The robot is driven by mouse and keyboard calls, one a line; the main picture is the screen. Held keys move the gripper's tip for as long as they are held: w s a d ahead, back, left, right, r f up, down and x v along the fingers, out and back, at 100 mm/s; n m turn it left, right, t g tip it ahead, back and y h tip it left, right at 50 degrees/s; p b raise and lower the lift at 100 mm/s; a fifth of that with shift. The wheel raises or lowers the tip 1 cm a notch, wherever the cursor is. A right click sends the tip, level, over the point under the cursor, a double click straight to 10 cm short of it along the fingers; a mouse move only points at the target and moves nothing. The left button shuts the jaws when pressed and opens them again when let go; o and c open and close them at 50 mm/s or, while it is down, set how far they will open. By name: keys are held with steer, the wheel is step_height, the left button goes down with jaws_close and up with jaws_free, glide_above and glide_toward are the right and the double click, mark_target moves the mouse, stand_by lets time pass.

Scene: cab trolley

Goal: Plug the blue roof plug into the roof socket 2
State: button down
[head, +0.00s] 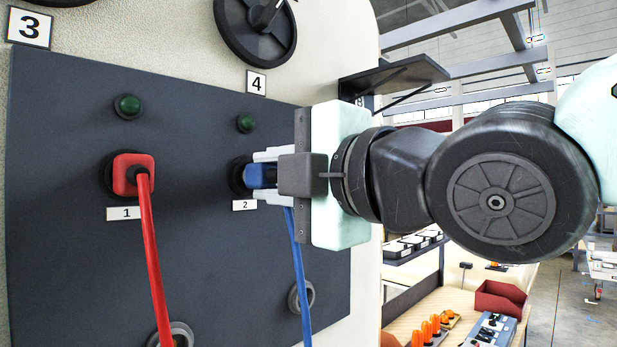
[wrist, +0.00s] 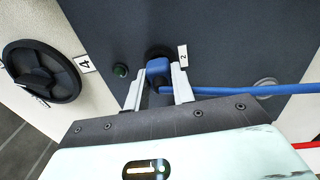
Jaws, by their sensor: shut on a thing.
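The blue roof plug (head: 261,175) is between the fingers of my gripper (head: 268,174), which is shut on it. It also shows in the wrist view (wrist: 158,69), with its blue cable leading off to the right there. The plug's front is at the dark round roof socket 2 (head: 237,177), above the label "2" (head: 244,205). The socket's rim shows behind the plug in the wrist view (wrist: 158,52). The plug hides most of the socket face, so I cannot tell how deep it sits. In the head view the blue cable (head: 300,270) hangs down from the gripper.
A red plug (head: 133,175) sits in socket 1 at the left, its red cable hanging down. Green lamps (head: 127,106) are above the sockets. Round ports (head: 301,297) are lower on the dark panel (head: 70,200). Black handwheels (head: 256,25) and a shelf (head: 395,78) are above.

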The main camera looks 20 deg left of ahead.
steer(key=shift+w+a, duration=0.2)
steer(key=shift+a, duration=0.3)
steer(key=c, duration=1.1)
jaws_free()
